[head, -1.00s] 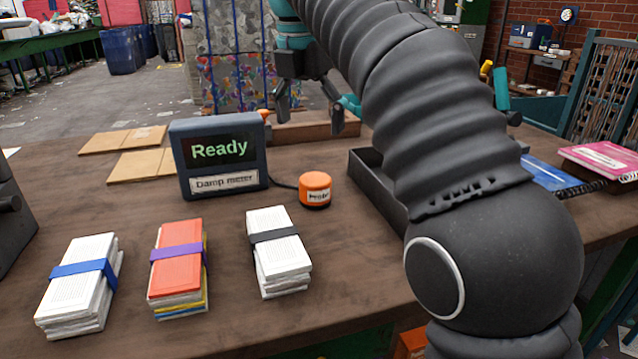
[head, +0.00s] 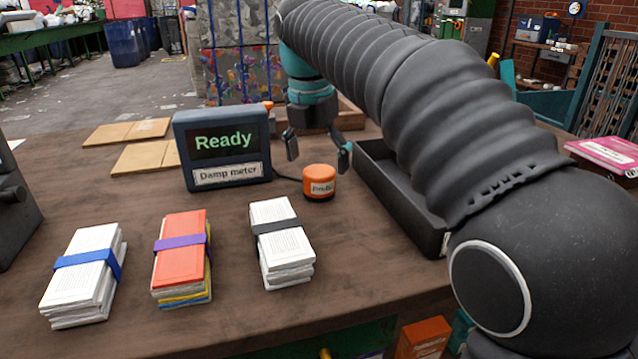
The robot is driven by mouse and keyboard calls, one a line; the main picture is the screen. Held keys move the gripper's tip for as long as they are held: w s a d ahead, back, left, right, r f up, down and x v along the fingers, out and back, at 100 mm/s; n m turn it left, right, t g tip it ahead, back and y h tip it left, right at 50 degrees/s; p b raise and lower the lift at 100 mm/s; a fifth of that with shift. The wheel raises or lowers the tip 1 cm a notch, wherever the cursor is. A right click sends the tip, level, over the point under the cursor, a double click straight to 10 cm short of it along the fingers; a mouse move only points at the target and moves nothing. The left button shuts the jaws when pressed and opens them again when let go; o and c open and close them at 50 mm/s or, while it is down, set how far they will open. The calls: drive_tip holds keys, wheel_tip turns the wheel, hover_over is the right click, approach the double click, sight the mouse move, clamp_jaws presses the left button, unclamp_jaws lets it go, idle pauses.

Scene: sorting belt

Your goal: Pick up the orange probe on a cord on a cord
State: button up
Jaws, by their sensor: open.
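The orange probe (head: 319,181) is a short round puck with a small white label. It stands on the table right of the damp meter (head: 222,150), joined to it by a dark cord (head: 287,178). The meter's screen reads "Ready". My gripper (head: 318,160) is open and empty, pointing down. In the picture its two fingers hang just above the probe, one to each side. I cannot tell how far behind or above the probe the fingertips are.
Three banded paper bundles lie in front: blue-banded (head: 86,275), purple-banded (head: 181,258) and dark-banded (head: 281,243). A black tray (head: 405,205) sits right of the probe, partly hidden by my arm. Flat cardboard pieces (head: 130,132) lie at the back left. A pink notebook (head: 606,155) is at the right.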

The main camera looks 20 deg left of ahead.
sight(319, 171)
drive_tip(key=f, duration=0.2)
drive_tip(key=w+f, duration=0.1)
drive_tip(key=f, duration=0.1)
drive_tip(key=shift+f+b, duration=0.25)
drive_tip(key=shift+b, duration=0.15)
drive_tip(key=c, duration=1.4)
